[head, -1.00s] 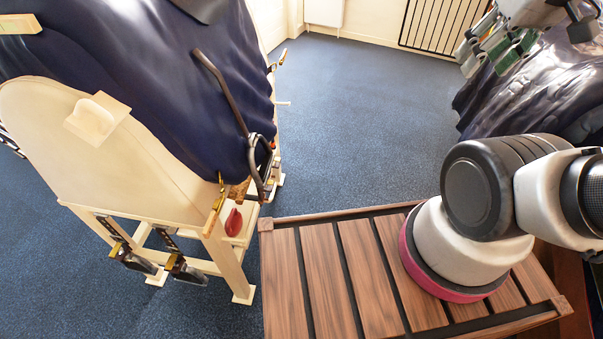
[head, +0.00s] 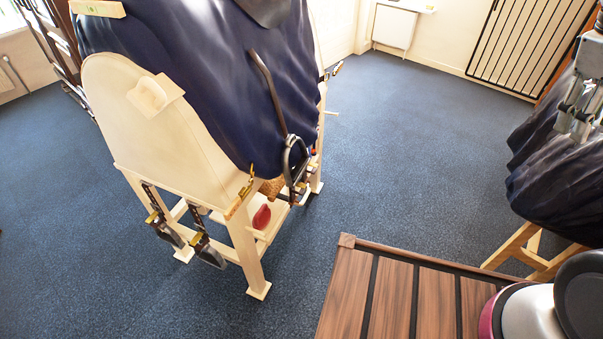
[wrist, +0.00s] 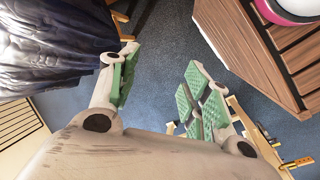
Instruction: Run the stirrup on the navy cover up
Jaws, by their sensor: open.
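The navy cover (head: 225,75) is draped over a pale wooden stand in the left half of the head view. A dark metal stirrup (head: 297,160) hangs low at the cover's right side, at the end of a brown strap (head: 268,90). My gripper (head: 575,118) shows partly at the right edge of the head view, far from this stirrup. In the wrist view my gripper (wrist: 160,65) is open, its green-padded fingers wide apart with nothing between them. The stirrup cannot be made out in the wrist view.
A second dark draped cover (head: 555,185) on wooden legs stands at right, near my gripper. Several clamps hang on the pale stand's lower frame (head: 215,245). A radiator (head: 393,27) is on the back wall. Blue carpet (head: 410,140) lies clear between the stands.

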